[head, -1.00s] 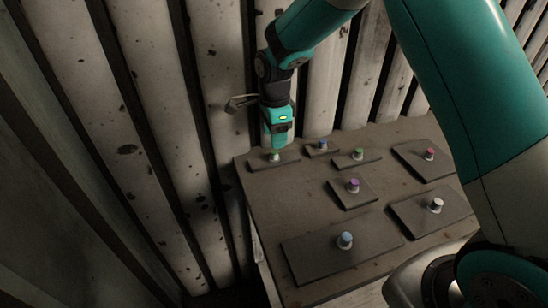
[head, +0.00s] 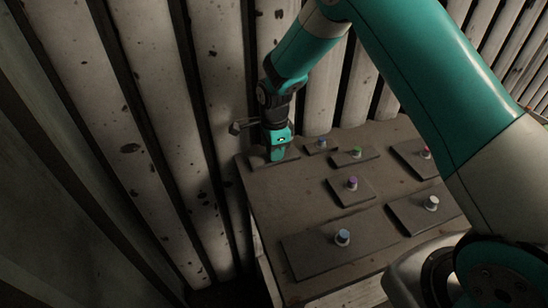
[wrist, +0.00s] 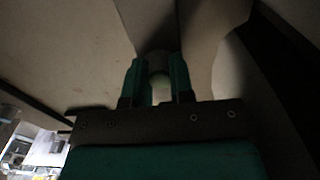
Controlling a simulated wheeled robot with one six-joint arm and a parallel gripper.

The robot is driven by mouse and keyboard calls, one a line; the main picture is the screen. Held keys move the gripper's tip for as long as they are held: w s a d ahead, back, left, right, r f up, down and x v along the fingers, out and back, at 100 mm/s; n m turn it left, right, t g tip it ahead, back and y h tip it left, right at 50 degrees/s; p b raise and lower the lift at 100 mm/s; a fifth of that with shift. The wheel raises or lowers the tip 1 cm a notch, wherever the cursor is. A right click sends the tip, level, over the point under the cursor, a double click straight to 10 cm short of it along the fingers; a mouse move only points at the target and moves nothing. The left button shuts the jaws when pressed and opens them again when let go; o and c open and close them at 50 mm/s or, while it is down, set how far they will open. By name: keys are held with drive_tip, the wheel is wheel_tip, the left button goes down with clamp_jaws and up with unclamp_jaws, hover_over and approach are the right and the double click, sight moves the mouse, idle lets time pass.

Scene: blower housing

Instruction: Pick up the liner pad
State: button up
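Several flat dark pads lie on the table, each with a small knob; no label shows which is the liner pad. My gripper (head: 276,158) points down at the pad (head: 290,157) in the far left corner, low over its knob. In the head view the gripper hides this knob. In the wrist view my gripper (wrist: 157,75) has its two teal fingers apart, with a dim round knob (wrist: 158,61) between them. The view is too dark to tell whether the fingers press on it. The pad appears to lie on the table.
A small blue-knobbed pad (head: 319,149) and a green-knobbed pad (head: 341,160) lie close to the right. A purple-knobbed pad (head: 347,195) and larger pads lie nearer. A ribbed wall (head: 215,110) stands close behind the table (head: 275,215).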

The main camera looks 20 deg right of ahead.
clamp_jaws()
drive_tip(key=shift+s+r+b, duration=0.15)
drive_tip(key=shift+r+b, duration=0.05)
drive_tip(key=shift+b, duration=0.2)
wheel_tip(320, 180, up, 7)
drive_tip(key=shift+f+b, duration=0.2)
drive_tip(key=shift+b, duration=0.7)
drive_tip(key=s+b, duration=0.4)
drive_tip(key=s, duration=1.5)
drive_tip(key=r+p, duration=0.4)
drive_tip(key=r, duration=0.1)
drive_tip(key=shift+s+p, duration=0.35)
